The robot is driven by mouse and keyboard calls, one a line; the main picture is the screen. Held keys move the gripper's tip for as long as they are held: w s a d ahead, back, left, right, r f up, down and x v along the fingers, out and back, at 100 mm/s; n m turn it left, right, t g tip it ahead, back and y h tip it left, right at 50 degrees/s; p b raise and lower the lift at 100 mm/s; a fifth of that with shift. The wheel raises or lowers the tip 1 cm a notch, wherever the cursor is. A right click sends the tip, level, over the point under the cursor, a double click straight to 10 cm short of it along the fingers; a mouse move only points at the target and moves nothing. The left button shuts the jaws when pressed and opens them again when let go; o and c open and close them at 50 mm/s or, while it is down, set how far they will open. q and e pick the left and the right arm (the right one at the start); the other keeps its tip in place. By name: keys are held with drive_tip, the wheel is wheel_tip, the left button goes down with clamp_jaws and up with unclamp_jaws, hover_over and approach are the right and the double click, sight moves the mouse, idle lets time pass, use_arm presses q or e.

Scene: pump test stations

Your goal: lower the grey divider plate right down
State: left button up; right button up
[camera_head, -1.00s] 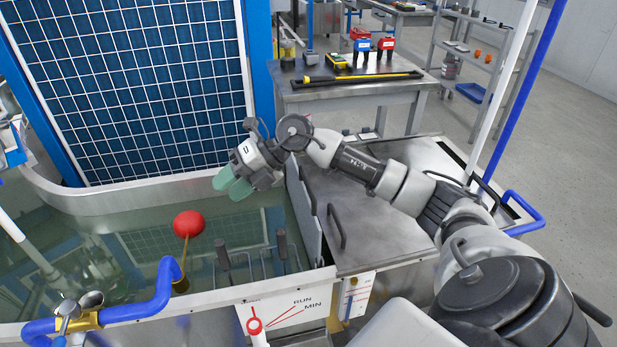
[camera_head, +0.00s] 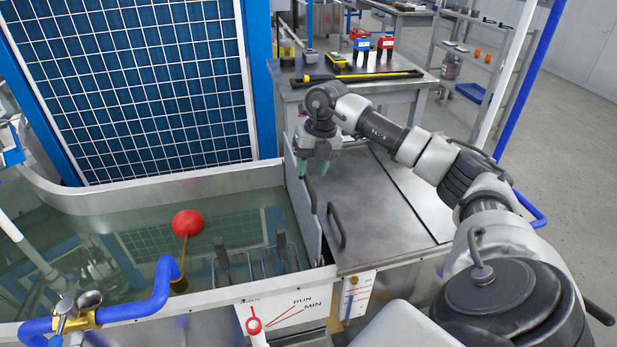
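The grey divider plate (camera_head: 298,205) stands on edge between the water tank (camera_head: 110,312) and the flat metal cover on its right. Its upper edge rises above the cover. A dark bar handle (camera_head: 309,195) shows at the plate's upper edge. My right gripper (camera_head: 313,168) points down with its green fingertips apart. In the picture it sits at the far part of the plate, just beyond the dark handle. Nothing shows between the fingers, and I cannot tell whether they touch the plate. My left gripper is out of view.
The metal cover (camera_head: 385,215) has another dark handle (camera_head: 337,226) near the plate. A red float ball (camera_head: 188,223) on a brass rod stands in the tank. A blue pipe (camera_head: 135,308) crosses the near rim. A workbench (camera_head: 385,84) stands behind.

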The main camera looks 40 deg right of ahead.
drive_tip(key=shift+w+a+f, duration=0.1)
drive_tip(key=shift+a+f, duration=0.05)
drive_tip(key=shift+f, duration=0.6)
drive_tip(key=shift+w+a+f, duration=0.1)
drive_tip(key=shift+f, duration=0.6)
drive_tip(key=shift+c, duration=0.5)
clamp_jaws()
